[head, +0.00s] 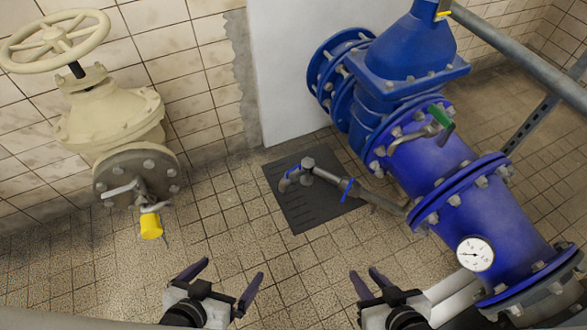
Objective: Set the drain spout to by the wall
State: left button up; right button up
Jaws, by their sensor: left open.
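The drain spout (292,178) is a grey metal pipe with a bent, hooked end. It comes off the side of the big blue pipe and carries a blue ring or lever (347,187). Its end hangs over a dark floor drain plate (310,208) and points left in the head view, away from the blue pipe. My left gripper (222,274) is open and empty over the tiled floor, below and left of the spout. My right gripper (364,272) is below and right of the spout, its fingers a little apart with nothing between them. Neither touches the spout.
A large blue pipe (450,175) with a green-handled valve (440,118) and a gauge (475,254) runs along the right. A cream handwheel valve (115,110) with a yellow-capped tap (151,226) stands left. A white wall panel (295,70) is behind. Floor between is clear.

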aim_at(307, 166)
jog(key=u, duration=0.45)
jog(key=k, duration=0.55)
jog(key=u, duration=0.65)
jog(key=i, duration=1.05)
jog(key=z, duration=1.3)
jog(key=i, duration=1.15)
jog(key=z, duration=1.15)
